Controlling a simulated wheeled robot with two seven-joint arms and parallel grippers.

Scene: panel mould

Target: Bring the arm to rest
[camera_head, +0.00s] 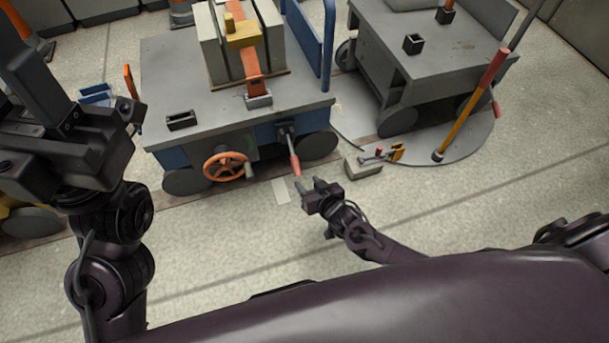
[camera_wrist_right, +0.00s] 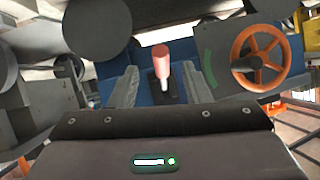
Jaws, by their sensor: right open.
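My right gripper (camera_head: 309,183) is open and empty, low in front of the blue-sided cart (camera_head: 225,98). A lever with a red handle (camera_head: 295,165) sticks out of the cart's side just beyond its fingertips. In the right wrist view the two grey fingers (camera_wrist_right: 156,87) stand apart, with the red handle (camera_wrist_right: 161,57) showing in the gap between them. I see no contact with it. My left arm rises at the left of the head view, with its gripper end (camera_head: 75,140) large and dark. Its jaw opening is not clear.
An orange handwheel (camera_head: 226,166) is on the cart's side, left of the lever. A grey block with small parts (camera_head: 363,168) lies on the floor right of my right gripper. A grey cart (camera_head: 425,55) stands behind on a round plate (camera_head: 465,140). Front floor is clear.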

